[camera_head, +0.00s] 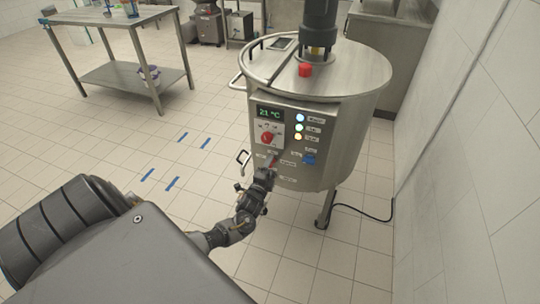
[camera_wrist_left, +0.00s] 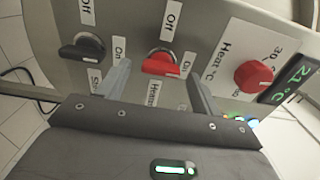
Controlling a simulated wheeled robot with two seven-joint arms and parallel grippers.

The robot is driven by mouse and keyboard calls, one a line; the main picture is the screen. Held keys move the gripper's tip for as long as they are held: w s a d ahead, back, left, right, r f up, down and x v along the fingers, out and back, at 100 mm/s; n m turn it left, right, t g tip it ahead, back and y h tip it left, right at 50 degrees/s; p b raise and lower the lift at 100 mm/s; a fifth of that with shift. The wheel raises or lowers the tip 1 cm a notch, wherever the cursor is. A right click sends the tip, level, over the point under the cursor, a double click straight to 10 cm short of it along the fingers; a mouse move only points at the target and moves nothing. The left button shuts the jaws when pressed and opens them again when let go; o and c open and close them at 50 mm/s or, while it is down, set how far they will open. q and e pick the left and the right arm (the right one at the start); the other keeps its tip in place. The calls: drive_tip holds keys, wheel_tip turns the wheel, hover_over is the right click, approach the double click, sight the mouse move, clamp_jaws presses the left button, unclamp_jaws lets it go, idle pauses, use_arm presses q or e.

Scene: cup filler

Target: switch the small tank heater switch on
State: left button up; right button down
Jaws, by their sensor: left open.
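The tank's red heating switch (camera_wrist_left: 160,64) sits on the steel panel in the left wrist view, between an "Off" label (camera_wrist_left: 170,20) and a partly covered label. Part of a "Heating" label shows below it. My left gripper (camera_wrist_left: 160,78) is open, its two fingers on either side of the red switch. I cannot tell whether they touch it. In the head view my left gripper (camera_head: 267,170) is at the front of the tank (camera_head: 340,120), just below the red switch (camera_head: 271,160). My right gripper is not in view.
A black switch (camera_wrist_left: 82,48) is left of the red one in the wrist view. A red heat knob (camera_wrist_left: 254,76) and a 21 °C display (camera_head: 269,113) are on the panel. Lit lamps (camera_head: 299,127) and a blue part (camera_head: 309,159) are to the right. A cable (camera_head: 362,211) crosses the floor.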

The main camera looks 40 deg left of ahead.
use_arm(q)
drive_tip(key=v, duration=1)
drive_tip(key=shift+s+p, duration=0.15)
drive_tip(key=shift+p, duration=0.2)
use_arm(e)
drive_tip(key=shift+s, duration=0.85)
use_arm(q)
drive_tip(key=shift+d, duration=0.15)
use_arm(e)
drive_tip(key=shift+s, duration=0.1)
